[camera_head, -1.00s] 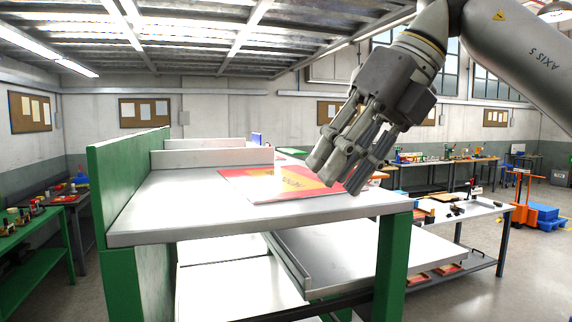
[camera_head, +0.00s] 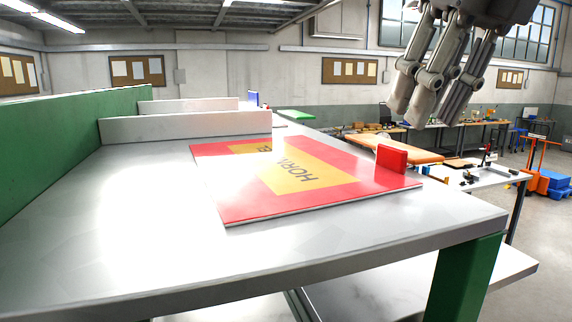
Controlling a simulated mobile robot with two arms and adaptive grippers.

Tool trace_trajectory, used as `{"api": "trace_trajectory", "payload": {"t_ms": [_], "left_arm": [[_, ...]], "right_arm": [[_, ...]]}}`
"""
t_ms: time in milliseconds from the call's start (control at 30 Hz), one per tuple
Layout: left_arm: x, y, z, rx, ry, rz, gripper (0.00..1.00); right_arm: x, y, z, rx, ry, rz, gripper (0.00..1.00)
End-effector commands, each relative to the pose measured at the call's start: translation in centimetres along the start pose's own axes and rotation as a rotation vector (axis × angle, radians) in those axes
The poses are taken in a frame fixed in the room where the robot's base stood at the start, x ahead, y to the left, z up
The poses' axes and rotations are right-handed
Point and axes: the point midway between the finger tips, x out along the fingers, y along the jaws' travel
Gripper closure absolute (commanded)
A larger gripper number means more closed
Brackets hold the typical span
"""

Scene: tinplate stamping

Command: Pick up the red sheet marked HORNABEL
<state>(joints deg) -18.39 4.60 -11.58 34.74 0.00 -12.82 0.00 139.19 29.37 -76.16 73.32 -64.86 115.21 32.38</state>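The red sheet (camera_head: 240,204) lies flat on the grey metal tabletop. My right gripper (camera_head: 430,112) hangs at the upper right, above and apart from the sheet. Its fingers point down, spread apart, with nothing between them. My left gripper is out of view.
A green side panel (camera_head: 60,145) rises along the table's left edge. Low white dividers (camera_head: 185,127) cross the table behind the sheet. A lower shelf (camera_head: 400,285) sits below. Workbenches and an orange trolley (camera_head: 535,165) stand further right. Bare tabletop surrounds the sheet's left and front.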

Motion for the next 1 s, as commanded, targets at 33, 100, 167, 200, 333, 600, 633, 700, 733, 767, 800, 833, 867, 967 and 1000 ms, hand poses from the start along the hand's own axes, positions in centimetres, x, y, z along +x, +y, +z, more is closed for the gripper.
{"api": "trace_trajectory", "payload": {"t_ms": [33,100,167,200,333,600,633,700,733,767,800,833,867,967,1000], "left_arm": [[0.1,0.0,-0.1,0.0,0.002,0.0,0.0],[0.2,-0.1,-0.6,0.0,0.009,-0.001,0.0],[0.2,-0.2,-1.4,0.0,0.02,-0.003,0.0],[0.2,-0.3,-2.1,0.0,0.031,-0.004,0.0],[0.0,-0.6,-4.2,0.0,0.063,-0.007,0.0],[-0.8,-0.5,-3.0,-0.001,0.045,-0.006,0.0],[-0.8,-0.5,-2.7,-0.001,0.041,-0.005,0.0],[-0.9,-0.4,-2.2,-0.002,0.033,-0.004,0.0],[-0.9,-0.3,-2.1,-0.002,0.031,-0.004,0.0],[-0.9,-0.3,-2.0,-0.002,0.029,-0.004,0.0],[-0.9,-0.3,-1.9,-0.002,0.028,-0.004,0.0],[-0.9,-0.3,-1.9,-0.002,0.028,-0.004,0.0],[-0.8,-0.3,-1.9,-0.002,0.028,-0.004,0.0],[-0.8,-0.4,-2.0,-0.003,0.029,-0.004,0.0],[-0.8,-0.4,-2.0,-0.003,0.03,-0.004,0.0]], "right_arm": [[0.5,0.0,0.0,0.0,0.0,0.002,0.66],[0.8,0.0,0.0,0.001,0.0,0.002,0.66],[0.9,0.0,0.0,0.0,-0.001,0.002,0.66],[1.1,0.0,0.0,0.0,-0.001,0.002,0.66],[2.1,-0.1,-0.1,-0.001,0.001,0.003,0.66],[5.0,-0.3,-0.1,0.001,-0.001,0.001,0.66],[5.2,-0.3,-0.1,0.001,-0.001,0.001,0.66],[5.7,-0.3,-0.2,0.002,-0.002,0.001,0.66],[5.8,-0.3,-0.2,0.002,-0.002,0.001,0.66],[5.9,-0.3,-0.2,0.002,-0.003,0.001,0.66],[6.0,-0.2,-0.2,0.001,-0.003,0.002,0.66],[6.0,-0.2,-0.2,0.001,-0.003,0.002,0.66],[6.0,-0.2,-0.2,0.001,-0.004,0.002,0.66],[6.0,-0.2,-0.2,0.001,-0.003,0.002,0.66],[6.0,-0.2,-0.2,0.001,-0.003,0.002,0.66]]}}
